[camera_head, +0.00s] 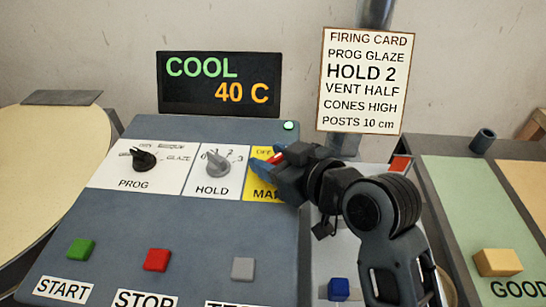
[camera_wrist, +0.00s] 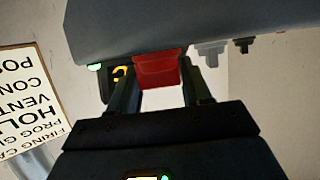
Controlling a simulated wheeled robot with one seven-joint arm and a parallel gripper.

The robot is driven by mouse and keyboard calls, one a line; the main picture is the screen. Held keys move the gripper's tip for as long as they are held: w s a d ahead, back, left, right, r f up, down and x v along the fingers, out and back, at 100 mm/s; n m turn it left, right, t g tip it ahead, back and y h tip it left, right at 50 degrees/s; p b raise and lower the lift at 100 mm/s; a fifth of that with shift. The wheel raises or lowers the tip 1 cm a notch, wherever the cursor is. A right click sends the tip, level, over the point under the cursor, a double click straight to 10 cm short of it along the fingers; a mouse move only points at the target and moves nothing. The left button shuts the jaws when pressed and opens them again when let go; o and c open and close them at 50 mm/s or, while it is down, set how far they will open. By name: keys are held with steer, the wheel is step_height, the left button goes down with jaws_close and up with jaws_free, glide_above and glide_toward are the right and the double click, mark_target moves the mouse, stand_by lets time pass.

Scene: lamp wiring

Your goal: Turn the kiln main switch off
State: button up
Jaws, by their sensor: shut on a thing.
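The kiln main switch is a red handle on a yellow plate (camera_head: 263,189) whose visible lettering reads "OFF" and "MA". In the head view only a sliver of the red handle (camera_head: 276,158) shows, as my gripper (camera_head: 280,168) covers most of the switch. In the wrist view the red handle (camera_wrist: 158,71) sits between the two fingers of my gripper (camera_wrist: 158,90). The gripper is shut on it. Which way the handle points cannot be made out.
The panel also has a black PROG knob (camera_head: 144,159), a grey HOLD knob (camera_head: 216,163), and green (camera_head: 81,249), red (camera_head: 157,260) and grey (camera_head: 243,268) buttons. The display (camera_head: 220,84) reads "COOL 40 C". A firing card (camera_head: 366,80) hangs behind my arm.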

steer(key=shift+c, duration=0.8)
steer(key=n+g+y+b, duration=0.1)
steer(key=n+g+y, duration=0.1)
steer(key=n, duration=0.1)
steer(key=shift+w+d+f+g+b, duration=0.1)
steer(key=shift+g+b, duration=0.3)
steer(key=n+g+y+b, duration=0.1)
steer(key=n+g+b, duration=0.1)
steer(key=n+g, duration=0.1)
steer(key=n+g+y+b, duration=0.1)
steer(key=n+g+b, duration=0.1)
steer(key=n+g, duration=0.1)
steer(key=shift+f+g, duration=0.1)
steer(key=shift+g, duration=0.5)
steer(key=n+g+b, duration=0.2)
steer(key=n+g, duration=0.3)
steer(key=shift+h, duration=0.4)
steer(key=shift+n+g+h, duration=1.2)
steer(key=shift+n+g, duration=0.8)
steer(key=shift+g, duration=0.1)
steer(key=shift+a, duration=0.2)
